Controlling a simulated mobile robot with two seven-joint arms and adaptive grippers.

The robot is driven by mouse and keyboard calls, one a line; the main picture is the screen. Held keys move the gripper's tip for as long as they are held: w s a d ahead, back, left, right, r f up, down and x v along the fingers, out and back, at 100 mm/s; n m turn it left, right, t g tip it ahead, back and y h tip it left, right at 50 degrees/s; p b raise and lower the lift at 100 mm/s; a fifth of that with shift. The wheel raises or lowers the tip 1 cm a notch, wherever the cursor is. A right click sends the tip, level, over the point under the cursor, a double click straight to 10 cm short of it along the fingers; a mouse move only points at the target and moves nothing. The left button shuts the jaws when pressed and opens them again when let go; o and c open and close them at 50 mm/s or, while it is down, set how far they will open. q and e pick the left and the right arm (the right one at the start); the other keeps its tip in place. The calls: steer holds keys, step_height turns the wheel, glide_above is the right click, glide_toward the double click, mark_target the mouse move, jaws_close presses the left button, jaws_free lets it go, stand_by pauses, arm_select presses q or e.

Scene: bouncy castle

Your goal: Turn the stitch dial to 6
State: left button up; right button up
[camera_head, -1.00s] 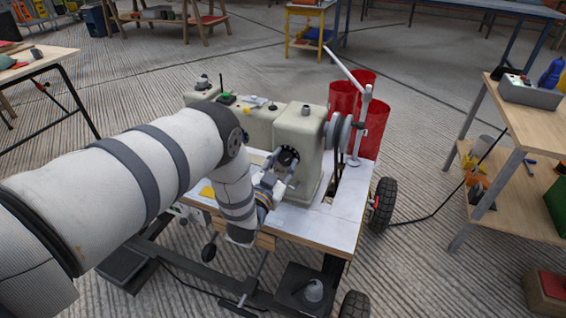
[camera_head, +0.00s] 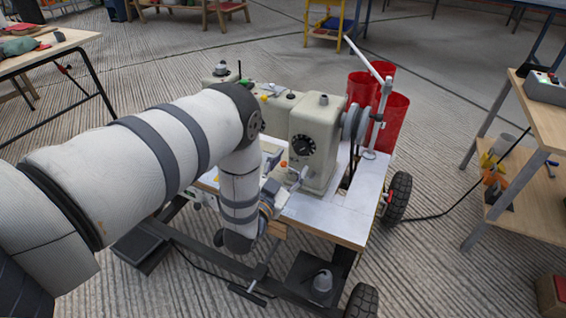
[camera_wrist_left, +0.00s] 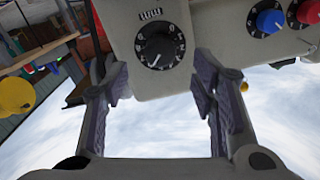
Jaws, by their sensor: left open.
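The sewing machine (camera_head: 318,130) is cream and stands on a white table. My right gripper is not in view.
Blue (camera_wrist_left: 270,21) and red (camera_wrist_left: 308,11) knobs sit beside the dial in the left wrist view. Red bins (camera_head: 392,122) and a handwheel (camera_head: 355,122) are behind the machine. A wooden shelf (camera_head: 545,125) stands at the right. The white tabletop (camera_head: 335,215) in front is bare.

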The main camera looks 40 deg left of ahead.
arm_select(q)
steer(key=v, duration=0.5)
steer(key=shift+s+d, duration=0.1)
steer(key=shift+s, duration=0.3)
